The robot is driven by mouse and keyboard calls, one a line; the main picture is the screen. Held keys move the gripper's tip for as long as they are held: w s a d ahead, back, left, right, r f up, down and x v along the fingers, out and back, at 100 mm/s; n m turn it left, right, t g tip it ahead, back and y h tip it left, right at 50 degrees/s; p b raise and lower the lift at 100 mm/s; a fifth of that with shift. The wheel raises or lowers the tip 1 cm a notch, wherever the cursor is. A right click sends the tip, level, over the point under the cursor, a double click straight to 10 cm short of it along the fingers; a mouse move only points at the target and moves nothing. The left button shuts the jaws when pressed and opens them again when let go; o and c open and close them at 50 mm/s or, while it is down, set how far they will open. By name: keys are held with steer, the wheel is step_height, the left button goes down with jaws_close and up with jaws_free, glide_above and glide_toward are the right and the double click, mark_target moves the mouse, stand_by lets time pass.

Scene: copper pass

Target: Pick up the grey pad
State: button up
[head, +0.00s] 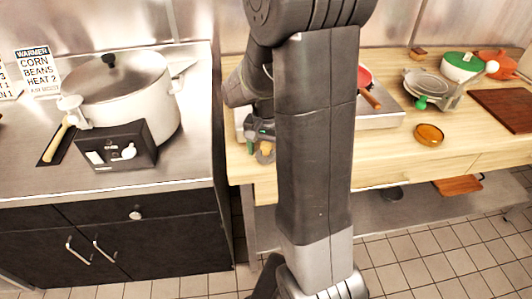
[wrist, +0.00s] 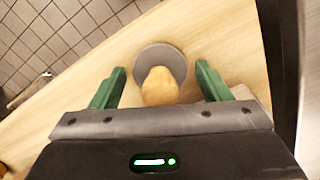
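The grey pad (wrist: 176,58) is a flat round disc on the wooden counter, near its edge, in the wrist view. A tan, potato-like lump (wrist: 160,88) covers the pad's near part; I cannot tell whether it rests on the pad. My gripper (wrist: 160,69) is open, its green fingers apart on either side of the lump and pad, with nothing clasped. In the head view my gripper (head: 260,140) is low over the counter's left end, partly behind my arm. The lump (head: 266,149) and a bit of the pad (head: 265,158) show just below it.
A large pot (head: 125,95) stands on the steel counter at left, beyond a gap. Behind my arm are a grey stove-like slab (head: 385,118) and a red pan (head: 364,78). An amber dish (head: 429,134), green-lidded pot (head: 460,66) and brown board (head: 503,110) are at right.

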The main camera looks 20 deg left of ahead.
mark_target(266, 144)
steer(key=c, duration=0.8)
step_height(266, 144, up, 10)
steer(key=shift+r, duration=0.1)
steer(key=o, duration=0.4)
steer(key=c, duration=0.3)
